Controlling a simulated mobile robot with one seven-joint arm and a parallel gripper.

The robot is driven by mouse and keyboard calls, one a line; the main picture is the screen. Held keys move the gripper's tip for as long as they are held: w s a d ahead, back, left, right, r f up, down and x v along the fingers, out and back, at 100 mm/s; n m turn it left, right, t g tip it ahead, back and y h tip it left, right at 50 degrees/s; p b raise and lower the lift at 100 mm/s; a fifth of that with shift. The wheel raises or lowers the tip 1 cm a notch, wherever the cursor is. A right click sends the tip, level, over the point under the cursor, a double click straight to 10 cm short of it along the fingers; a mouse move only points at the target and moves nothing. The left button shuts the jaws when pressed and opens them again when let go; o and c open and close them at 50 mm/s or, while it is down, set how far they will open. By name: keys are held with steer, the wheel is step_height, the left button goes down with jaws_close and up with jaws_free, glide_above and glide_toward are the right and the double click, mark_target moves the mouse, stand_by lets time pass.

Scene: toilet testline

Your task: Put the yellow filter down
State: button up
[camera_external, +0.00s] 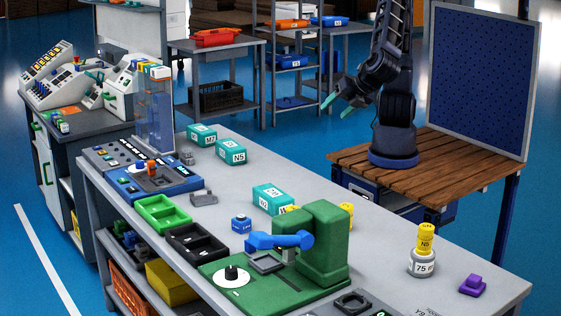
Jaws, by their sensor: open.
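A yellow cylinder marked N5 (425,238) stands upright on top of a white-and-grey canister marked 75 (422,264), near the right end of the grey bench. Another yellow piece (348,214) shows behind the green machine, partly hidden by it. A smaller yellow piece (291,209) shows at the machine's left, beside a teal box. I cannot tell which of these is the yellow filter. My gripper (338,106) is open, with teal fingertips apart and nothing between them. It hangs in the air beyond the bench's far edge, well away from the yellow pieces.
The green machine (325,245) with a blue arm stands on the grey bench (385,235). Teal boxes (231,151) lie along the far side. A purple block (473,285) sits at the right end.

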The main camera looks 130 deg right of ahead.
steer(key=s+d+r+m+y, duration=0.3)
steer(key=s+d+m+y, duration=0.1)
steer(key=s+d+m, duration=0.3)
steer(key=s+d+r+m+t+y, duration=0.1)
steer(key=s+d+r+m+y, duration=0.3)
steer(key=s+d+m, duration=0.3)
steer(key=s, duration=0.4)
